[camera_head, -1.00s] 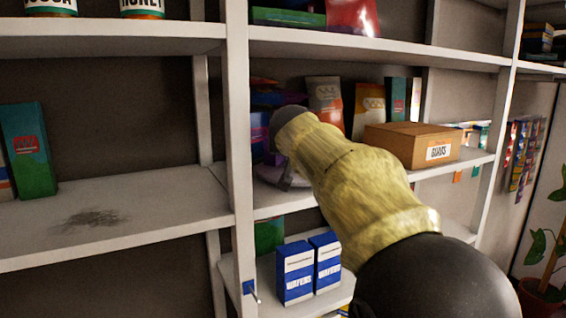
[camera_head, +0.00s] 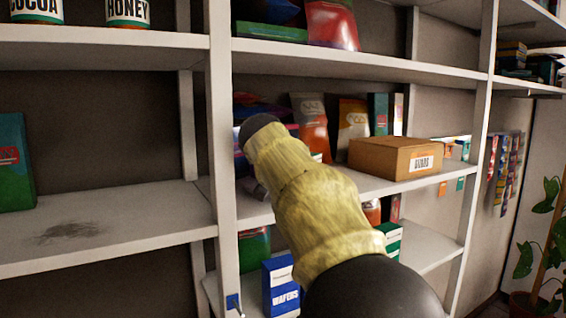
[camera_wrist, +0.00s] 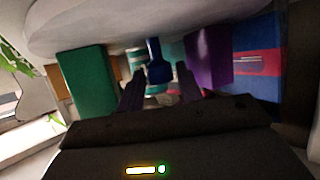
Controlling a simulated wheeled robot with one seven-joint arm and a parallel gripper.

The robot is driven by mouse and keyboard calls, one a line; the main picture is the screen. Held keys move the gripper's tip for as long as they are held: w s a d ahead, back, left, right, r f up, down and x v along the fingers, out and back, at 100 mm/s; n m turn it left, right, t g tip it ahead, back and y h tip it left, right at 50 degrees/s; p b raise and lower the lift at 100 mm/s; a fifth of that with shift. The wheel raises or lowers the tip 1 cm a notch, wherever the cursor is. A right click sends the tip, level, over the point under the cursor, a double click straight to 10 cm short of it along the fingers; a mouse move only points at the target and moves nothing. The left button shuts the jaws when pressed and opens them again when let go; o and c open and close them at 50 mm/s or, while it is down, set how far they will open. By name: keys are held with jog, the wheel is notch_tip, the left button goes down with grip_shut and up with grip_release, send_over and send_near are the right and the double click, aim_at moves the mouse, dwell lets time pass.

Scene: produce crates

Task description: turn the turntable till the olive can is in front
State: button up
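In the wrist view my gripper (camera_wrist: 160,88) is open, its two dark fingers apart. A blue upright peg (camera_wrist: 157,66) shows between and just beyond the fingertips; I cannot tell whether they touch it. A pale rounded surface (camera_wrist: 130,22), perhaps the turntable, fills the top of the wrist view, which seems upside down. A green box (camera_wrist: 86,82), a purple box (camera_wrist: 208,55) and a blue-and-red pack (camera_wrist: 258,62) meet it. I cannot make out the olive can. In the head view my arm hides my gripper.
Shelf uprights (camera_head: 222,150) stand close to my arm. A brown carton (camera_head: 393,158) and several snack bags share the middle shelf. A blue wafers box (camera_head: 281,287) stands on the lower shelf. The left shelf (camera_head: 110,222) is mostly bare. A plant (camera_head: 540,240) stands far right.

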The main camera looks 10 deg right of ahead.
jog(key=shift+b+v, duration=1.55)
jog(key=shift+v, duration=2.15)
